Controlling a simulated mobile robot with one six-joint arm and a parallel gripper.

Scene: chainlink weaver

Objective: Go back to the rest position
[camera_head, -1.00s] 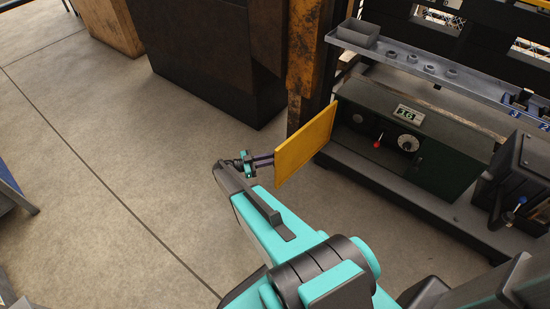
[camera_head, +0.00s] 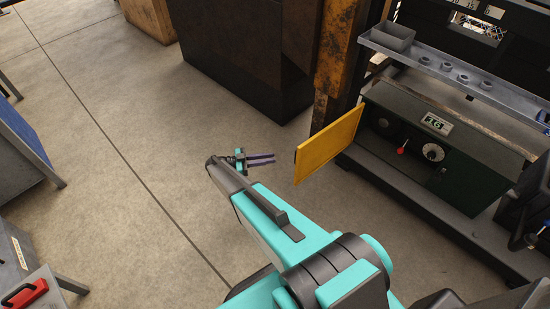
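My gripper (camera_head: 273,159) is out over the bare concrete floor, left of the machine. Its two thin purple fingers point right and stand a little apart, with nothing between them. My turquoise and dark grey arm reaches up from the bottom of the picture. A yellow panel (camera_head: 328,146) on the machine stands out to the right of the fingertips, with a gap between them in the picture.
The machine has a dark green box (camera_head: 455,145) with a red knob and dial, under a grey shelf (camera_head: 455,72). A rusty orange post (camera_head: 335,60) and a dark block (camera_head: 250,55) stand behind. Grey-blue furniture (camera_head: 25,165) is at left. Floor (camera_head: 110,130) between is clear.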

